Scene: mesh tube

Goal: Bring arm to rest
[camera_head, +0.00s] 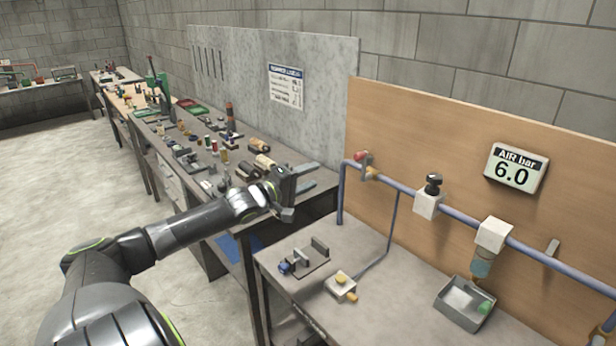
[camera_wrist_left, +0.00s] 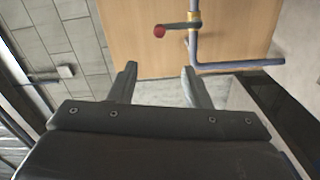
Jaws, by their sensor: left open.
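My left arm comes in from the lower left in the head view and reaches toward the middle. Its gripper (camera_head: 301,190) is open and empty, raised in the air near the gap between the two benches. In the left wrist view the two fingers (camera_wrist_left: 160,85) stand apart with nothing between them. Beyond them is the wooden back panel (camera_wrist_left: 225,30) with a blue pipe and a red knob (camera_wrist_left: 159,31). My right gripper is in neither view.
The near bench (camera_head: 300,298) carries a small clamp fixture (camera_head: 305,260), a yellow-and-white block (camera_head: 341,287) and a grey tray (camera_head: 464,304). A pipe with valves (camera_head: 428,203) runs along its panel. A cluttered long bench (camera_head: 318,205) stands behind. Open floor (camera_head: 60,180) lies left.

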